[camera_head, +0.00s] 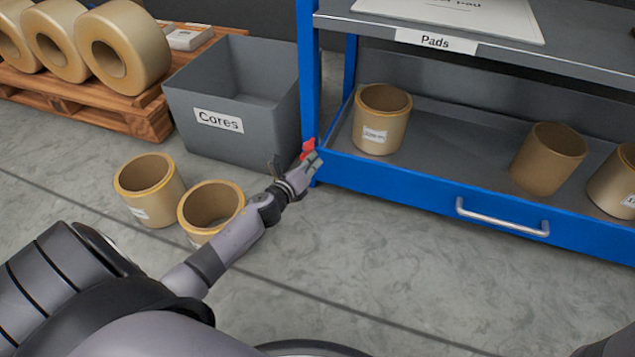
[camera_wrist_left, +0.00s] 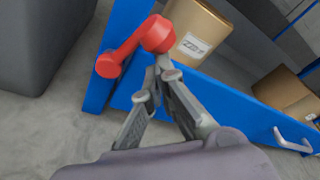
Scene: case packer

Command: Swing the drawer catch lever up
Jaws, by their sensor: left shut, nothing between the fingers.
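The red catch lever (camera_head: 308,148) sits at the left front corner of the blue drawer (camera_head: 400,186), beside the rack's blue post. In the left wrist view the lever (camera_wrist_left: 133,48) shows a round hub at upper right and an arm slanting down to the left. My left gripper (camera_head: 314,163) is at this corner, just below and in front of the lever. In the left wrist view its fingertips (camera_wrist_left: 158,72) are together, empty, close under the red hub. I cannot tell whether they touch it. The drawer's silver handle (camera_head: 502,218) is to the right. My right gripper is not in view.
Several cardboard cores (camera_head: 382,119) stand in the drawer. A grey bin labelled Cores (camera_head: 187,86) stands left of the rack. Two cores (camera_head: 149,187) stand on the floor near my left arm. A pallet with rolls (camera_head: 122,45) is at the back left. Floor before the drawer is clear.

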